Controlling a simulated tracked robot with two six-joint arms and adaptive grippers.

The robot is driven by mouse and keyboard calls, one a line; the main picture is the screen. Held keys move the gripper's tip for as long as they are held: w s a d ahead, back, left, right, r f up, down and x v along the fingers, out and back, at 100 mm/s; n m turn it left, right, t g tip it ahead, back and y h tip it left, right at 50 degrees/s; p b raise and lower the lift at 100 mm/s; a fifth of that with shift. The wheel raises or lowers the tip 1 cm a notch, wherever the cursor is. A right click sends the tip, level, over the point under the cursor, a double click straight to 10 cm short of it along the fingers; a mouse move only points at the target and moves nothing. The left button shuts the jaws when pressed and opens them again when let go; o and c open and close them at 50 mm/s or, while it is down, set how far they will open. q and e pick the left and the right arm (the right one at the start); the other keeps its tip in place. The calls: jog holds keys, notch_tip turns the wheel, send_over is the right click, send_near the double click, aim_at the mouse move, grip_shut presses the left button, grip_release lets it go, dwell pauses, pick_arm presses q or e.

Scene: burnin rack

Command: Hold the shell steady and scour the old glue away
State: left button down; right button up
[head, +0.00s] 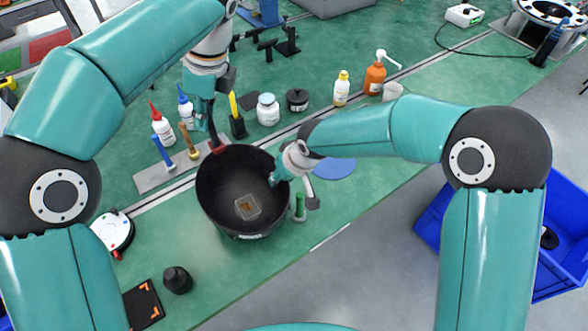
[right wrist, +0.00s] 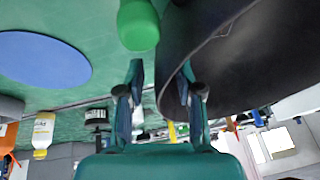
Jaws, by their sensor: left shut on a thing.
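The black shell (head: 212,200), a deep round tub, stands on the green bench. A square outline with a brown glue patch (head: 247,207) shows on its inner floor. My left gripper (head: 216,146) is shut on the shell's far rim. My right gripper (head: 274,180) is at the shell's right rim, and in the right wrist view its fingers (right wrist: 160,82) are apart with nothing held between them. The shell's dark wall (right wrist: 255,60) is close by the right-hand finger. A green-handled tool (head: 299,208) stands upright just right of the shell; its green end (right wrist: 138,25) shows ahead of the fingers.
Behind the shell stand red-tipped (head: 162,124) and blue-tipped (head: 185,106) bottles, a white jar (head: 267,109), and yellow (head: 341,88) and orange (head: 375,76) bottles. A blue disc (head: 334,168) lies right. A small black piece (head: 177,279) stands front left. A blue crate (head: 430,222) is off the bench.

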jog(key=shift+w+a+f, duration=0.15)
jog(key=shift+f, duration=0.25)
grip_shut()
dwell(1.1)
